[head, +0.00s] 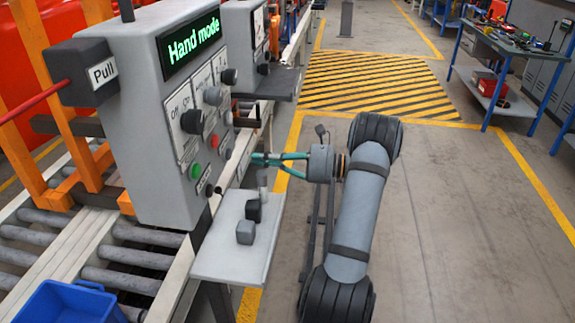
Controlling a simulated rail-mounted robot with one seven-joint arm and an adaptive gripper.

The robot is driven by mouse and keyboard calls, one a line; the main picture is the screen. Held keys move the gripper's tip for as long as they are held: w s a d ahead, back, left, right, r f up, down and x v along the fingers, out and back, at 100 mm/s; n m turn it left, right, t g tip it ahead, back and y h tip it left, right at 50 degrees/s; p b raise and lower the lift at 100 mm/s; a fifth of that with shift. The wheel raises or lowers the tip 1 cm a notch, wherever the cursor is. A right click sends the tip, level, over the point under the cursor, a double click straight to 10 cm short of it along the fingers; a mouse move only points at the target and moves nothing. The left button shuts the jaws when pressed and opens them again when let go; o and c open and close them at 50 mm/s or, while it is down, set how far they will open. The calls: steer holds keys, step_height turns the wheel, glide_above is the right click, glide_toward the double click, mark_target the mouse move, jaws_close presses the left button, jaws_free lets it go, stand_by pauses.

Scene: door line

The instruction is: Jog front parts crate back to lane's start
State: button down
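A blue crate (70,305) sits on the roller lane (120,280) at the bottom left, partly cut off by the frame. A grey control box (140,130) stands over the lane; its display (190,45) reads "Hand mode" in green. Its front has black knobs (192,121), a green button (195,171) and a red button (214,141). Below it, a pale shelf (230,258) carries small dark and grey block-like parts (245,232) and a thin upright piece.
A "Pull" housing (85,72) with a red cord is on the box's left. A second control box (243,45) stands behind. Orange frames (65,100) flank the lane. A workbench (510,55) stands at upper right. The floor right of my arm is clear.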

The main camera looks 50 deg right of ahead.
steer(key=b+v, duration=0.1)
steer(key=v, duration=0.6)
steer(key=shift+f, duration=0.1)
steer(key=shift+w+a, duration=0.1)
steer(key=shift+w, duration=0.05)
stand_by(0.6)
steer(key=p+x, duration=0.3)
steer(key=x, duration=0.6)
steer(key=b+v, duration=0.3)
steer(key=v, duration=0.5)
steer(key=shift+a, duration=0.1)
